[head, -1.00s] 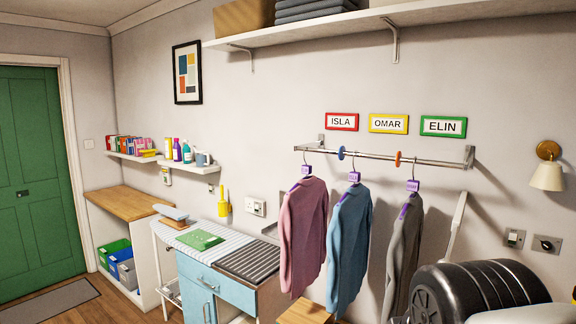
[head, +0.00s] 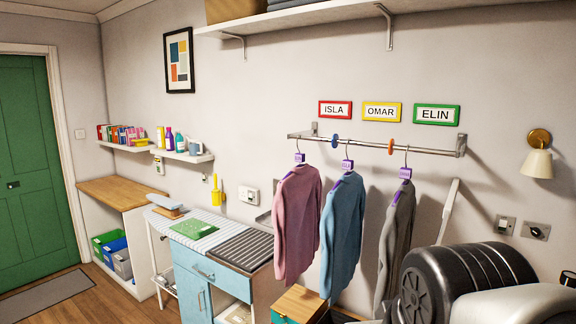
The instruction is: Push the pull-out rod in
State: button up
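A metal rod (head: 362,146) runs along the wall at mid-right in the head view, held out from the wall by end brackets. It carries a blue ring (head: 335,140) and an orange ring (head: 390,145). A pink sweater (head: 297,225), a blue sweater (head: 343,230) and a grey sweater (head: 396,240) hang from it on hangers with purple tags. I cannot tell from this view how far the rod is pulled out. My gripper is not in view; dark ribbed and pale rounded parts, which look like my arm, fill the lower right corner.
A blue cabinet (head: 228,280) with a ribbed top (head: 236,250) stands left of the sweaters, and a wooden-topped box (head: 300,300) below them. A shelf (head: 350,22) runs above. A wall lamp (head: 537,163) and switches (head: 505,224) are at right. Floor at left is open.

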aim_at(444, 224)
jog(key=z, duration=0.8)
